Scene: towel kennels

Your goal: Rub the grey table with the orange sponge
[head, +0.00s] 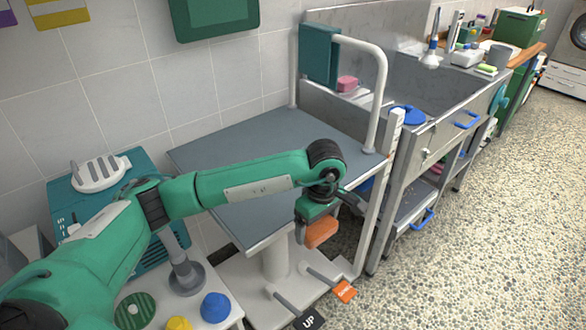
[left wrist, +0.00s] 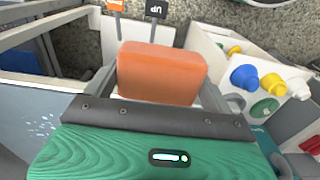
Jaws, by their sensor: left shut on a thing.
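The grey table (head: 272,140) stands against the tiled wall in the middle of the head view, with a white post under it. Part of its top (left wrist: 28,115) shows at the left of the left wrist view, with small pale marks on it. My left gripper (head: 318,222) is shut on the orange sponge (head: 322,233) near the table's front right edge. In the left wrist view the sponge (left wrist: 162,72) sits between both fingers. Whether it touches the table is unclear; it seems to hang at or beyond the edge. My right gripper is not in view.
A white rail (head: 380,85) rises at the table's right end. A steel sink unit (head: 420,100) stands right of it. Pedals, one labelled UP (head: 309,319), stick out below. A white stand with a blue knob (head: 215,307) is at front left.

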